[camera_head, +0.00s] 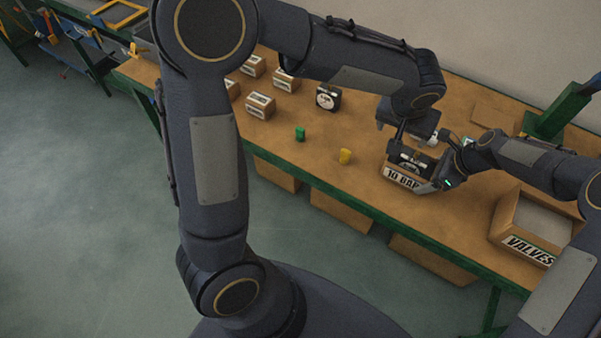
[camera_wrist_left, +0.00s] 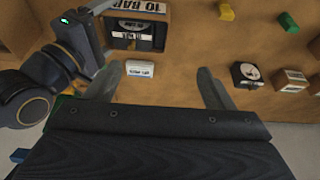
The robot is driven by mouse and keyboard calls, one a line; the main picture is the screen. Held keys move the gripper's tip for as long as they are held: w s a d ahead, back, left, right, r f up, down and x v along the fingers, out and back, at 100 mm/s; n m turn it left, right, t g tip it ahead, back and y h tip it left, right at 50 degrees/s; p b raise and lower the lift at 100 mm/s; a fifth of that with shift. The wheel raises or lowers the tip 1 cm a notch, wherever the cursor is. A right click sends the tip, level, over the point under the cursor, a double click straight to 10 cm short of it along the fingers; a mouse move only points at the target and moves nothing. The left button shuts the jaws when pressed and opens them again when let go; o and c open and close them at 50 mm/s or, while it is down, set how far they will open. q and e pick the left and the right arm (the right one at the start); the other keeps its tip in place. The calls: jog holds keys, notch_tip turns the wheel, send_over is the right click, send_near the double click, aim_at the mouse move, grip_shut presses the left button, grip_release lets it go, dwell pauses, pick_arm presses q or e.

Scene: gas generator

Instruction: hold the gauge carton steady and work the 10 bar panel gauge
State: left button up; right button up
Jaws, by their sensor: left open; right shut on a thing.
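The gauge carton marked 10 BAR (camera_head: 402,178) stands on the workbench; its upper part shows in the left wrist view (camera_wrist_left: 152,8). A black panel gauge with a white face (camera_wrist_left: 135,27) sits inside it. My right gripper (camera_head: 443,178) is at the carton's right side in the head view and is shut on the carton; the exact contact is partly hidden. My left gripper (camera_wrist_left: 160,82) is open and empty beside the carton, over the bench. A small white labelled piece (camera_wrist_left: 140,69) shows between its fingers, apart from them. Another black gauge (camera_head: 328,97) stands farther left.
A green block (camera_head: 300,134) and a yellow block (camera_head: 345,156) stand left of the carton. Several small labelled cartons (camera_head: 260,105) are farther left. A green stand (camera_head: 552,118) is behind. Bench between the blocks is clear.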

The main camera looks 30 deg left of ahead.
jog(key=shift+s+f, duration=0.15)
pick_arm(q)
jog(key=s+a+r+n+h, duration=0.1)
jog(key=s+a+r, duration=0.4)
jog(key=s+a, duration=0.7)
jog(key=s+a+f+t+h, duration=0.1)
jog(key=s+h, duration=0.1)
jog(key=s, duration=1.1)
jog(key=shift+s+f+h, duration=0.25)
jog(key=shift+s+h, duration=0.15)
jog(key=shift+a, duration=0.1)
pick_arm(e)
jog(key=o, duration=0.8)
jog(key=shift+r, duration=0.2)
